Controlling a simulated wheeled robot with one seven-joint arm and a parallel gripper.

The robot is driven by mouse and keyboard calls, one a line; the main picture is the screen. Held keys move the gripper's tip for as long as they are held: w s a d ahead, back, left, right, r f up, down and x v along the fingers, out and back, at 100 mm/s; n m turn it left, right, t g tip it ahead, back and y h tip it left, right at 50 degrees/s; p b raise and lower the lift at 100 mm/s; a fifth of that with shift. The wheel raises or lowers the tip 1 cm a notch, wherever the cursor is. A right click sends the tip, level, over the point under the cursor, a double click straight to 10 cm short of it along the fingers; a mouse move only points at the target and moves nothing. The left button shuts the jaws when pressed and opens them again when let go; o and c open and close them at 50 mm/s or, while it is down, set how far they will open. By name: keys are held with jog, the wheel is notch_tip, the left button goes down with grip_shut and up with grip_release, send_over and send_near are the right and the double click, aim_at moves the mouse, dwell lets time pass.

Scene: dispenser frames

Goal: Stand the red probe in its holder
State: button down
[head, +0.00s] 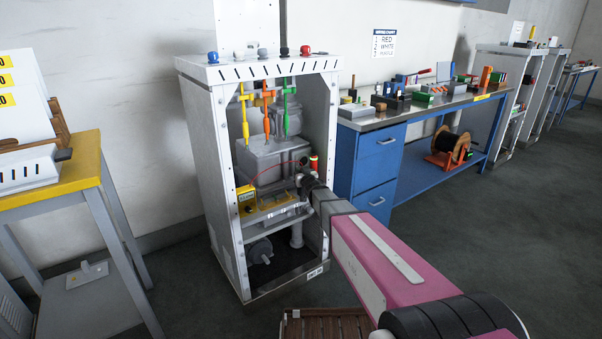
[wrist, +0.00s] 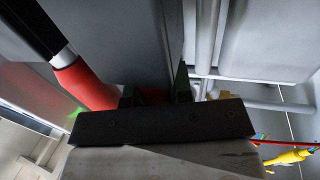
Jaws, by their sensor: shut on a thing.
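My gripper (wrist: 155,97) is inside the white cabinet in the head view (head: 305,178), at the right of its middle bay. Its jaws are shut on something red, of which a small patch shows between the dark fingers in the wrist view. A red rod with a silver collar and black end (wrist: 85,82), seemingly the red probe, slants from upper left down to the fingers. I cannot tell whether the patch is part of it. In the head view a red upright piece (head: 314,163) shows just above my gripper. I cannot make out the holder.
The cabinet (head: 206,130) has side walls close around my gripper. A yellow box (head: 246,197) with a thin red wire stands at its left. Yellow, orange and green fittings hang above a grey tank (head: 270,160). A blue bench (head: 375,160) stands to the right.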

jog(key=shift+f, duration=0.15)
jog(key=c, duration=1)
grip_release()
jog(key=v, duration=1.2)
jog(key=s+d+f+m+g+h, duration=0.3)
jog(key=s+d+f+g+h, duration=0.4)
jog(key=d, duration=0.4)
jog(key=s+d+f+g, duration=0.1)
jog(key=s+g, duration=0.2)
jog(key=s, duration=0.3)
jog(key=s+d+f+g, duration=0.1)
jog(key=s+g, duration=0.2)
jog(key=s, duration=0.4)
jog(key=s+d+f+g+y, duration=0.1)
jog(key=s+g, duration=0.3)
jog(key=s, duration=0.3)
jog(key=shift+s+d+m, duration=0.25)
jog(key=shift+d+m, duration=0.05)
jog(key=shift+m, duration=0.1)
